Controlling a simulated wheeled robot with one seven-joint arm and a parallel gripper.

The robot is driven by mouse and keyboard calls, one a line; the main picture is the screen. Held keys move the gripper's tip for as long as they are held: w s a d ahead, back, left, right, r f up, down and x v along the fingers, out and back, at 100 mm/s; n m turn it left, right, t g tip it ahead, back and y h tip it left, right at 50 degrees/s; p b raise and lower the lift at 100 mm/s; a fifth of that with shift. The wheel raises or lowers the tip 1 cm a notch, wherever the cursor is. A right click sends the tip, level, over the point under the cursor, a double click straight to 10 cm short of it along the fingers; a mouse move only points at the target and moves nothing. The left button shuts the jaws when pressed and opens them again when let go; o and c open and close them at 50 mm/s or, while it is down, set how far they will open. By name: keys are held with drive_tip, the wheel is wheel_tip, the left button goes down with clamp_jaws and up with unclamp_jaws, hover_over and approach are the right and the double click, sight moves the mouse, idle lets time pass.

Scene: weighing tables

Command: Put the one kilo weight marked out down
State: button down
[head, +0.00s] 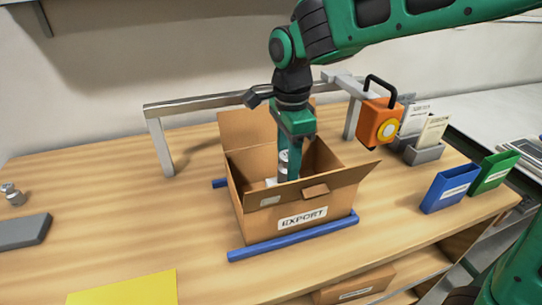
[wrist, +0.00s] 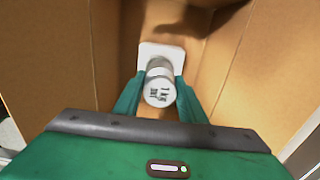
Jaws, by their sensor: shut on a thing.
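My gripper (head: 288,170) reaches down into an open cardboard box (head: 255,218) labelled EXPORT. It is shut on a silver cylindrical weight (wrist: 160,88), with one finger on each side. The weight's round top shows "1 kg" and another short line that I cannot read surely. In the head view the weight (head: 283,157) is partly hidden by the fingers. A white square pad (wrist: 150,50) lies below the weight inside the box. I cannot tell whether the weight touches it.
Another small silver weight (head: 13,195) stands at the far left near a grey slab (head: 22,232). A yellow sheet (head: 125,288) lies in front. Blue bars (head: 290,240) flank the box. An orange box with a black handle (head: 378,125), blue (head: 448,188) and green (head: 493,172) holders stand right.

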drive_tip(key=shift+d+f, duration=0.1)
drive_tip(key=shift+f, duration=1.9)
drive_tip(key=shift+f, duration=0.15)
drive_tip(key=shift+f, duration=0.3)
drive_tip(key=shift+s+d+f, duration=0.1)
drive_tip(key=shift+f, duration=0.15)
drive_tip(key=c, duration=1.2)
unclamp_jaws()
drive_tip(key=shift+s+f, duration=0.1)
drive_tip(key=shift+o, duration=0.2)
drive_tip(key=shift+r, duration=0.45)
drive_tip(key=shift+o, duration=0.2)
drive_tip(key=r, duration=1.2)
drive_tip(key=shift+w+r, duration=0.2)
drive_tip(key=shift+r, duration=0.15)
